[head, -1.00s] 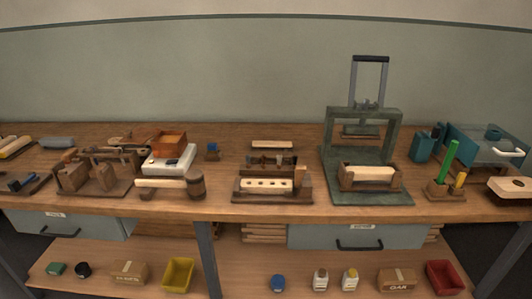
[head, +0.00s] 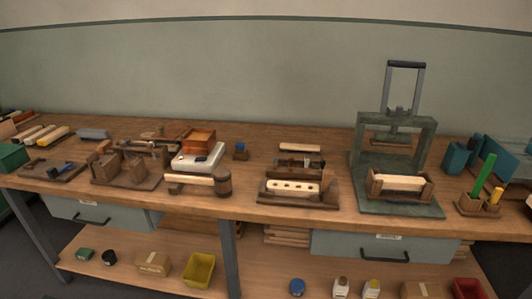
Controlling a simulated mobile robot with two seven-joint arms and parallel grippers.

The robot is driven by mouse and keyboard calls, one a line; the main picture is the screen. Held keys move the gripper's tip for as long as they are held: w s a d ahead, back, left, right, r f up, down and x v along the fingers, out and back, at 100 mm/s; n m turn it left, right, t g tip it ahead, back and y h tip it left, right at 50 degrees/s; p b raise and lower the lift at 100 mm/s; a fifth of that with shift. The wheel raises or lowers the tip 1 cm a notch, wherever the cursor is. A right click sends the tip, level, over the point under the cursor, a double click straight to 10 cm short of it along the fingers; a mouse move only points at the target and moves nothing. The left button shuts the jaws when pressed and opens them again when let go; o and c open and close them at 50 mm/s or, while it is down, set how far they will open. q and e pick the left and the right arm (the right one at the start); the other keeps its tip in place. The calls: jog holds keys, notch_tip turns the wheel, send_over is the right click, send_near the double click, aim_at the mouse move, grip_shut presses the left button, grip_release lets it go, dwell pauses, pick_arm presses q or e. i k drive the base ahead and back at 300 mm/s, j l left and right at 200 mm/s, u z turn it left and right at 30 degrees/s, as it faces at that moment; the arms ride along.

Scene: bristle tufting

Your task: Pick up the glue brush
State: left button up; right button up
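I cannot tell for certain which thing is the glue brush. A tall green handle (head: 483,175) and a shorter yellow handle (head: 496,195) stand upright in a small wooden holder (head: 474,207) at the right of the bench. A dark tray (head: 40,170) at the left holds a small blue and black item (head: 66,167), too small to make out. Neither of my grippers is in view.
The wooden bench (head: 240,208) carries a green press (head: 394,150), a mallet (head: 223,182), a drilled block (head: 293,188), a white box (head: 198,158) and a green box (head: 12,157). Bins and bottles stand on the lower shelf. Bare bench lies between the mallet and drilled block.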

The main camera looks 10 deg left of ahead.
aim_at(241, 147)
jog(key=i+j+z, duration=0.1)
jog(key=z, duration=0.8)
jog(key=j+z, duration=0.55)
jog(key=j, duration=0.2)
jog(key=k+j+z, duration=0.1)
jog(key=j, duration=0.3)
jog(key=k+j+z, duration=0.15)
jog(key=j, duration=0.2)
jog(key=i+j, duration=0.05)
